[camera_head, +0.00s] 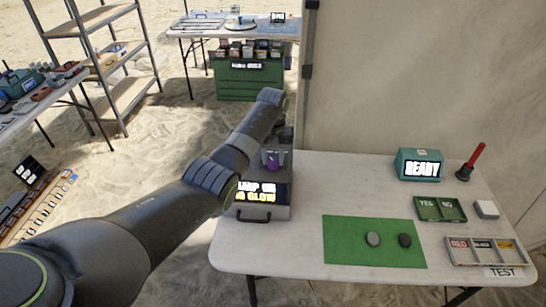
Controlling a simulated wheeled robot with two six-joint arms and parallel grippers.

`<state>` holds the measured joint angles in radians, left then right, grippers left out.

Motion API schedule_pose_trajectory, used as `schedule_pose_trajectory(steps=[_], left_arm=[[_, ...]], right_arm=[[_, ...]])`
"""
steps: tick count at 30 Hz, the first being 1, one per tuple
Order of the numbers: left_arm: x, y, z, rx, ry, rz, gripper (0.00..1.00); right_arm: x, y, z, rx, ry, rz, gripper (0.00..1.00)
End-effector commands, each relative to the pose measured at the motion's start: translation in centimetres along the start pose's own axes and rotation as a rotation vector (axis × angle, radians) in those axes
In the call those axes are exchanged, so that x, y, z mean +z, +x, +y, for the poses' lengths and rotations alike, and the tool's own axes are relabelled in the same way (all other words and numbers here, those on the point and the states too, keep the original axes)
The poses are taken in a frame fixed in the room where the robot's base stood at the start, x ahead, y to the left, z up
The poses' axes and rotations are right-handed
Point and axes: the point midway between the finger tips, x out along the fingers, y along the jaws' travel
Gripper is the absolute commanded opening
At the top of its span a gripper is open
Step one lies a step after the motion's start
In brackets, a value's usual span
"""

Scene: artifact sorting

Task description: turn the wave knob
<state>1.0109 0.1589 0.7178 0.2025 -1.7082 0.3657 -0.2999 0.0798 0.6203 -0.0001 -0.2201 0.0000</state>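A grey boxy device (280,212) stands at the left end of the white table, with a black handle at its lower front. Its lit screen (262,192) shows white and yellow text, partly covered by my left arm. My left arm reaches across to the device, and my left gripper (274,153) points down at its upper part. No wave knob can be made out clearly; my arm hides part of the device. My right gripper is out of view.
On the white table (300,250) lie a green mat (345,255) with two stones, a teal box (407,165) reading READY, green YES trays (440,220), a labelled tray (487,265) and a red-handled tool (472,160). A canvas wall (420,80) stands behind.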

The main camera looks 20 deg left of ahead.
Motion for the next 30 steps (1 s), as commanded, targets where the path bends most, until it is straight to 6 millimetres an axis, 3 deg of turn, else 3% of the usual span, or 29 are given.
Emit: schedule_pose_trajectory(steps=[4, 17, 30], left_arm=[[0.0, 0.0, 0.0, 0.0, 0.0, 0.0, 0.11], [0.0, -0.2, 0.0, 0.0, 0.1, -0.001, 0.11], [0.0, -0.3, 0.0, 0.0, 0.479, -0.001, 0.11]], right_arm=[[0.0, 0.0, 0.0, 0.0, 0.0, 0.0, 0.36], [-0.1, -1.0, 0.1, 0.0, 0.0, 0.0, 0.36], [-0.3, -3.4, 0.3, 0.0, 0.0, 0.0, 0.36]])
